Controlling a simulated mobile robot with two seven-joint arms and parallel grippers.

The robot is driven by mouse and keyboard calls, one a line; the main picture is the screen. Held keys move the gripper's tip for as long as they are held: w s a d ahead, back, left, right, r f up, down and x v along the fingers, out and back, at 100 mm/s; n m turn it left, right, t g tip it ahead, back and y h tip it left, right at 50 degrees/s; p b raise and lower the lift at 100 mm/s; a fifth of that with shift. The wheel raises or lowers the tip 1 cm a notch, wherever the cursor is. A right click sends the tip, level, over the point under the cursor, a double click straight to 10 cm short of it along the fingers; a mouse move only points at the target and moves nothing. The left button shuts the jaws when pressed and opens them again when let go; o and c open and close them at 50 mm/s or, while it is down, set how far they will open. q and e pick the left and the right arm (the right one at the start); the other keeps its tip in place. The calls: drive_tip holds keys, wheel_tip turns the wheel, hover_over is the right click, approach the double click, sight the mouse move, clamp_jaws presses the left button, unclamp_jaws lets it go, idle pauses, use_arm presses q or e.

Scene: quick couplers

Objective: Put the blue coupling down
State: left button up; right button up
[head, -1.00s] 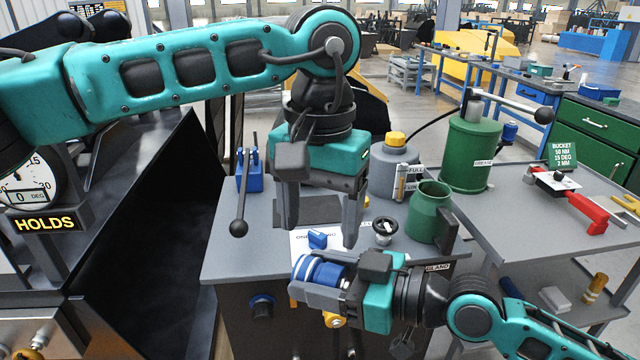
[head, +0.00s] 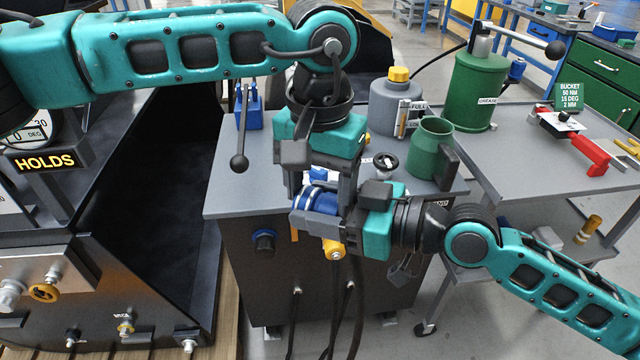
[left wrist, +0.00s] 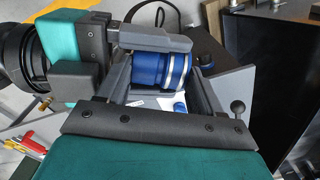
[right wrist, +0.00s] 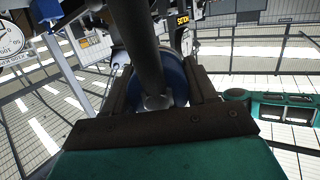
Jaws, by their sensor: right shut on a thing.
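The blue coupling (head: 316,200), a ribbed blue cylinder with pale bands, lies sideways in front of the bench top's front edge. My right gripper (head: 312,212) is shut on it from the right and holds it in the air. My left gripper (head: 319,186) points down over it, with its fingers apart. In the left wrist view the coupling (left wrist: 160,70) lies between the spread left fingers (left wrist: 162,92), and I cannot tell whether they touch it. In the right wrist view a blue round part of it (right wrist: 180,82) shows between the right fingers, partly covered by a dark bar.
The grey bench top (head: 228,195) carries a blue stand with a lever (head: 240,150), a grey jug (head: 396,105) and a green pitcher (head: 430,150). A green grease drum (head: 478,95) stands behind. A grey cart (head: 520,160) is at right. Hoses hang below the grippers.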

use_arm(q)
drive_tip(key=shift+c, duration=2.1)
use_arm(e)
drive_tip(key=o, duration=1.3)
drive_tip(key=shift+c, duration=0.2)
